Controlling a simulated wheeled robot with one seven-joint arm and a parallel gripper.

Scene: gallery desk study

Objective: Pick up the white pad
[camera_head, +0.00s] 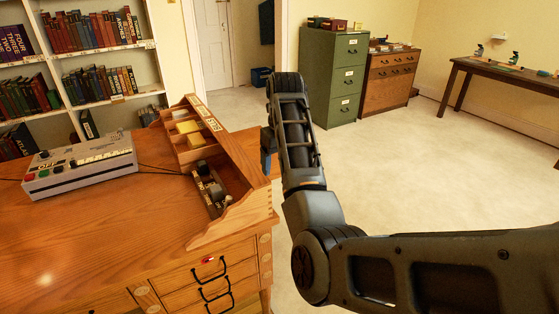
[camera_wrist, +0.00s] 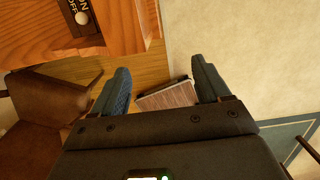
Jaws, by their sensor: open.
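I cannot make out a clearly white pad in either view. Yellow pads (camera_head: 188,127) sit in the wooden organizer (camera_head: 240,178) along the desk's right edge. My gripper (camera_head: 267,155) hangs just beyond the organizer's right side, pointing down; only part of it shows past the arm. In the wrist view its two blue-grey fingers (camera_wrist: 162,82) are apart, with nothing held. Between them, farther off, lies a flat book-like thing (camera_wrist: 170,96) with a reddish-brown striped face and pale edge.
The wooden desk (camera_head: 110,235) carries a grey button console (camera_head: 80,165). A brown chair-like thing (camera_wrist: 40,120) is at left. A green cabinet (camera_head: 333,75) stands behind; pale floor is open at right.

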